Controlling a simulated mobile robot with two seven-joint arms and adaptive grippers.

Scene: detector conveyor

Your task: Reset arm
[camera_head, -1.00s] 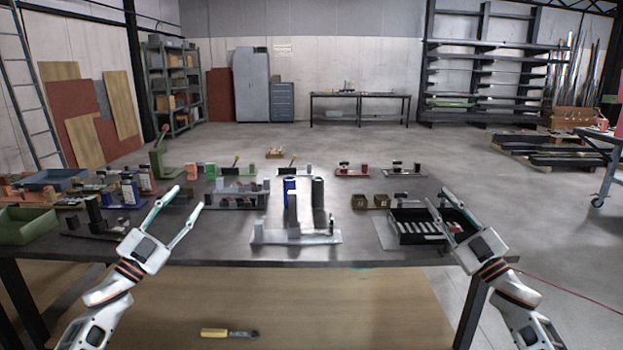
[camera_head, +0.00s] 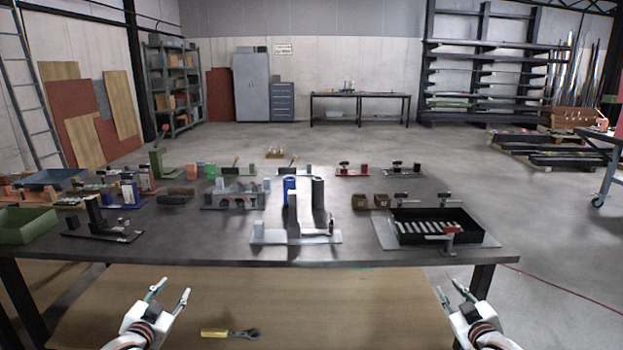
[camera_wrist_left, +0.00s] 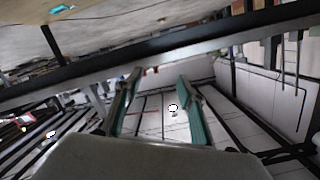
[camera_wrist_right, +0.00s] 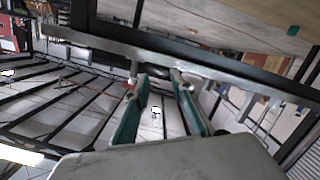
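My left gripper (camera_head: 171,291) is low at the bottom left of the head view, in front of the table's near edge. Its two fingers are apart with nothing between them, as the left wrist view (camera_wrist_left: 158,95) also shows. My right gripper (camera_head: 449,293) is low at the bottom right of the head view, also in front of the table. Its fingers are apart and empty in the right wrist view (camera_wrist_right: 160,95). Both arms are clear of the tabletop and touch nothing that I can see.
The table (camera_head: 205,250) carries several fixtures, a white-based fixture (camera_head: 270,235) at the middle front and a black tray (camera_head: 477,230) with pale strips at the right. A green bin (camera_head: 24,225) stands at the left. A yellow-handled tool (camera_head: 216,333) lies below the table.

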